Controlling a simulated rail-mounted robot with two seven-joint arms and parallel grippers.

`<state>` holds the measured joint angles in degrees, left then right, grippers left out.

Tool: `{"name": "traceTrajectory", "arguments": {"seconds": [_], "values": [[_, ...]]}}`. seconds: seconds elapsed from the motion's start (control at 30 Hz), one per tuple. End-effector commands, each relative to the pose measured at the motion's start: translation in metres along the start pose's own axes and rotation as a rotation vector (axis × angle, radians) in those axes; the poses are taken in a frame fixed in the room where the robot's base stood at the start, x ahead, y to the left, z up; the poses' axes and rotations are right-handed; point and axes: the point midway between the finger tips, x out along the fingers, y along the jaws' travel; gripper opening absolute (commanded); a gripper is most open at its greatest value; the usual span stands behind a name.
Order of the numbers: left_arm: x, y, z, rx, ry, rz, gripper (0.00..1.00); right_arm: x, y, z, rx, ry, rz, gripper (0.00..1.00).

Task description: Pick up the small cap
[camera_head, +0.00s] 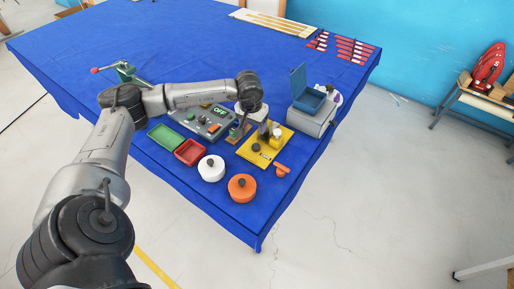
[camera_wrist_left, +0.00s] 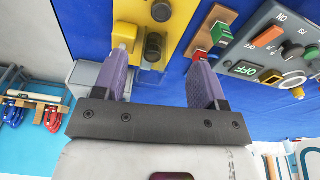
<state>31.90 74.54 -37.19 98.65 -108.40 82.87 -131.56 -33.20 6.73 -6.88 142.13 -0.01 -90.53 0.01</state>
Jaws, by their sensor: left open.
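A small dark cap (camera_wrist_left: 155,46) stands on the yellow board (camera_wrist_left: 178,45) in the left wrist view. A second dark round piece (camera_wrist_left: 161,10) sits on the same board farther from the gripper. My left gripper (camera_wrist_left: 163,62) is open, with one purple finger on each side of the nearer cap. I cannot tell whether either finger touches it. In the head view, my left gripper (camera_head: 250,118) hangs over the yellow board (camera_head: 248,152), which carries small upright pieces and is partly hidden by the arm. My right gripper is not in view.
A control panel (camera_head: 198,128) reading OFF lies left of the yellow board. Green (camera_head: 164,138) and red (camera_head: 189,153) trays, white (camera_head: 211,172) and orange (camera_head: 240,192) round pots stand nearby. A grey case (camera_head: 311,116) with a blue box stands right. The blue table's left part is mostly clear.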

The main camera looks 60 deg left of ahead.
Motion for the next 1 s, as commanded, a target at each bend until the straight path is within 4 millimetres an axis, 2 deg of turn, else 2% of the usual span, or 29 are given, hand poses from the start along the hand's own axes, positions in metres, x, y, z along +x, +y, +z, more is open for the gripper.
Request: {"name": "traceTrajectory", "arguments": {"seconds": [0.17, 0.6, 1.0], "values": [[0.005, 0.001, 0.000, 0.093, -0.002, 0.002, 0.65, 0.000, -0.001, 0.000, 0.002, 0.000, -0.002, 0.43], [0.072, 0.001, 0.000, 0.104, -0.002, 0.004, 0.65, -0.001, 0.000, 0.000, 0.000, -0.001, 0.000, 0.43], [0.099, -0.001, -0.001, 0.102, -0.002, 0.003, 0.65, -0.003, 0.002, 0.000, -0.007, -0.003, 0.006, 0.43]]}}
